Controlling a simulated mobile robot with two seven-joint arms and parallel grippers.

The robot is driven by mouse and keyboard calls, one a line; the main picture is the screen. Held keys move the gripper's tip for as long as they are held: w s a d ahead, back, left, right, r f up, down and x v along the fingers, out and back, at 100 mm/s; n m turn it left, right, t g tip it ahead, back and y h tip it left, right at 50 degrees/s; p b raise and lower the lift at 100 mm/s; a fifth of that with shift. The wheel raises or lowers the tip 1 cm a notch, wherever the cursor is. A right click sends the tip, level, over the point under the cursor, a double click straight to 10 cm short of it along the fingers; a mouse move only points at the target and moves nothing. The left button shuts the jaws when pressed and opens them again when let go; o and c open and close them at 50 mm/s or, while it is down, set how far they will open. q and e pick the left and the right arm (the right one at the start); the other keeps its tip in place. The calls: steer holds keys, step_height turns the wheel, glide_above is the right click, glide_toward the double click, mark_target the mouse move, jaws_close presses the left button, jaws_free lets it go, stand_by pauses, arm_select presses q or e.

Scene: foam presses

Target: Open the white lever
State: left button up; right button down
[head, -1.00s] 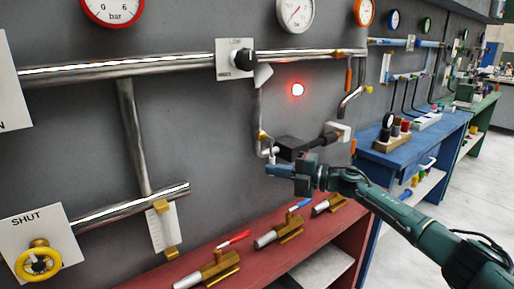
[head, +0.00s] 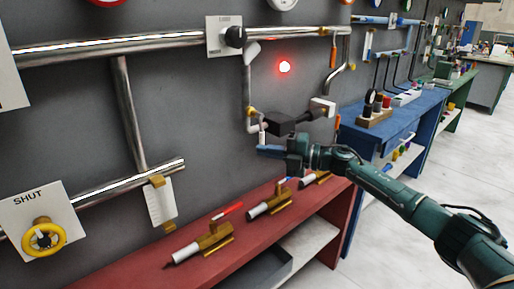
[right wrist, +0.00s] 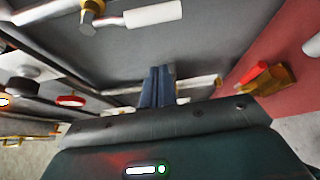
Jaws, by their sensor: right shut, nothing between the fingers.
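A brass valve (head: 252,112) sits on the thin pipe at the middle of the wall, with a short white lever (head: 262,132) hanging down from it. In the right wrist view the white lever (right wrist: 153,15) is a white sleeve lying sideways at the top, beside the brass nut (right wrist: 91,18). My right gripper (head: 262,150) has blue fingers, just below the lever's lower end in the head view. In the right wrist view its fingers (right wrist: 157,75) are together and empty, apart from the lever. Whether they touch anything is not clear. My left gripper is out of view.
A dark box-like fitting (head: 290,122) is on the wall just behind my gripper. A red light (head: 284,67) glows above. A red bench (head: 130,272) below holds several brass valves, one with a red handle (head: 227,211). A yellow handwheel (head: 43,240) is at the lower left.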

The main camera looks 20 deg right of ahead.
steer(key=v, duration=0.7)
steer(key=shift+w+d+f+b, duration=0.15)
steer(key=shift+d+f+b, duration=0.15)
steer(key=shift+b, duration=0.15)
